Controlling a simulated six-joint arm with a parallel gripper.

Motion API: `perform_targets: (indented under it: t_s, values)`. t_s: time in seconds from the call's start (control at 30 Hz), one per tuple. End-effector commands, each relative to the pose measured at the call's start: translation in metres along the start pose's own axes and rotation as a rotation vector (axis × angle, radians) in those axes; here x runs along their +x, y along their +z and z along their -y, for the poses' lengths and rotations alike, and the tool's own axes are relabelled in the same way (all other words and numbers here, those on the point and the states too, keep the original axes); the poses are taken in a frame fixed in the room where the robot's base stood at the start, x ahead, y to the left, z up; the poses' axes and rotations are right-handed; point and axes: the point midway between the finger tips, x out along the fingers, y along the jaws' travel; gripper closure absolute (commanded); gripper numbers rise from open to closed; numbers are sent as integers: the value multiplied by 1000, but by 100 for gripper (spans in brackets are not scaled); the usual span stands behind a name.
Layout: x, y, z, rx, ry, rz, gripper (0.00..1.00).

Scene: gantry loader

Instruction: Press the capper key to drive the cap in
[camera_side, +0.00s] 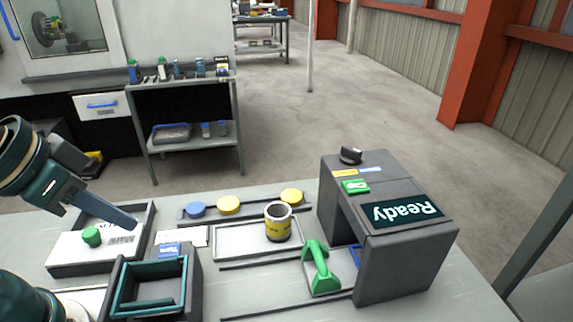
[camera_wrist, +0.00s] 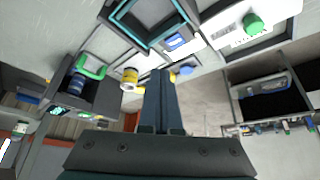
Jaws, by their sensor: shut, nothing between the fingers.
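The grey capper machine (camera_side: 405,265) stands at the right of the bench, its dark screen (camera_side: 405,210) reading "Ready". A small green key (camera_side: 355,187) is on its top, near a black knob (camera_side: 350,155). A green handle (camera_side: 320,268) stands at its front left. A yellow-and-dark can (camera_side: 278,225) with a pale rim stands left of the machine; it also shows in the wrist view (camera_wrist: 130,75). My gripper (camera_side: 132,224) is shut and empty over the left of the bench, near a green button (camera_side: 91,236) and well away from the machine. Its closed fingers (camera_wrist: 160,75) show in the wrist view.
A teal-lined bin (camera_side: 125,310) stands at the front left. A shallow tray (camera_side: 228,250) lies under the can. A shelf unit (camera_side: 185,150) stands behind the bench.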

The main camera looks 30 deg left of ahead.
Motion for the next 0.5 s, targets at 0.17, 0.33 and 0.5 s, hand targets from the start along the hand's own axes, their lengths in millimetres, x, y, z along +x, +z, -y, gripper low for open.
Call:
perform_targets:
  t_s: [0.17,0.33,0.5]
  values:
    - [0,0,0,0,0,0,100]
    - [0,0,0,-16,0,-1,100]
    - [-16,-31,-3,-111,17,-87,100]
